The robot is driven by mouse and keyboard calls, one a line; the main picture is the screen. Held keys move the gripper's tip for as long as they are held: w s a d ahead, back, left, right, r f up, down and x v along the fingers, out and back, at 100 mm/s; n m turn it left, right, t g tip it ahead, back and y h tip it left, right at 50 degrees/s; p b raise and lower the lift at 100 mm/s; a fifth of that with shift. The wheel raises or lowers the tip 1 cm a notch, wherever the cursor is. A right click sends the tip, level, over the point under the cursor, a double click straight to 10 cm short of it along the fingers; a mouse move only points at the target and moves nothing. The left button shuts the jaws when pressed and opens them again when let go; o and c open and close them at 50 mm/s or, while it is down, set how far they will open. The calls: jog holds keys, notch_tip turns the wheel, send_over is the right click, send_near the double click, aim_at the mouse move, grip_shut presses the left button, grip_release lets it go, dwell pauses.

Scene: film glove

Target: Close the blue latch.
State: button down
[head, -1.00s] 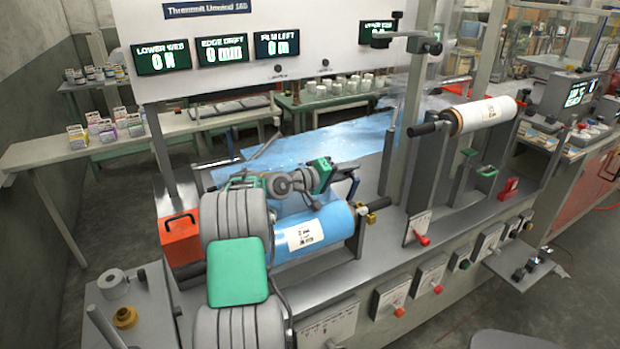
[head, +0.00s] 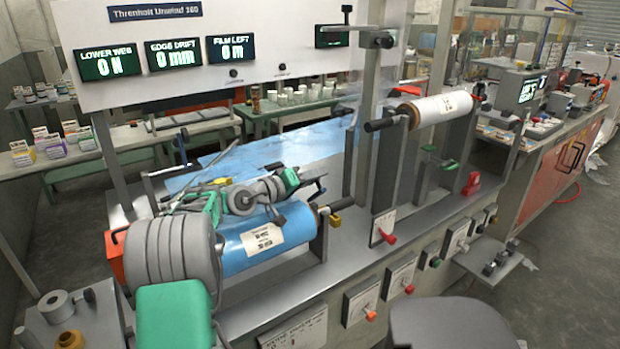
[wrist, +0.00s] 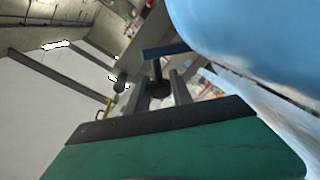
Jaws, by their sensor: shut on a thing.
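The blue latch (wrist: 165,50) shows in the wrist view as a short, flat blue bar above a dark round part. My gripper (wrist: 158,82) reaches to it, with one grey finger on each side of the dark part. The fingers are shut on the latch; the exact contact is hard to make out. In the head view my gripper (head: 314,188) is above the right end of the blue film roll (head: 262,240), by its end support. The latch is too small and covered there to tell its angle.
A black handle with a yellow block (head: 335,219) sticks out at the roll's right end. An upright post (head: 386,160) and a white upper roll (head: 440,108) stand to the right. An orange box (head: 116,250) is behind my arm at left.

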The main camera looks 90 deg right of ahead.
jog(key=shift+s+a, duration=0.1)
jog(key=shift+s, duration=0.05)
jog(key=c, duration=1.4)
grip_release()
jog(key=shift+s, duration=0.1)
jog(key=shift+o, duration=1.2)
jog(key=shift+w+a, duration=0.1)
jog(key=shift+w, duration=0.3)
jog(key=v, duration=0.7)
jog(key=shift+w+a, duration=0.1)
jog(key=shift+a, duration=0.05)
